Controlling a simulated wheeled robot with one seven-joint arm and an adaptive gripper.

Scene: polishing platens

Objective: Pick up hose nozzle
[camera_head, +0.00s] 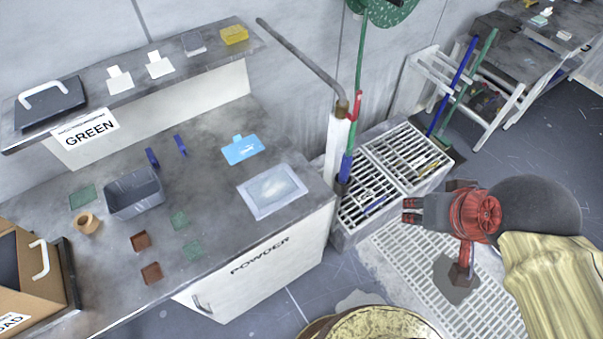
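The hose nozzle (346,167) hangs tip down at the end of a green hose (362,60), beside the upright white post and the bench's right end. It has a blue body, a red lever (355,105) above and a dark tip below. My gripper (406,210) is to the right of the nozzle and lower in the picture, pointing left, clearly apart from it. Nothing shows between its fingers. The fingers look small and close together, so their opening is hard to judge.
A metal pipe (300,60) slopes down to the post. A grated sink (400,158) stands below and right of the nozzle. The bench (215,130) with small items is at left. A blue-handled and a green-handled tool lean behind the sink. Floor grating (410,270) lies below my arm.

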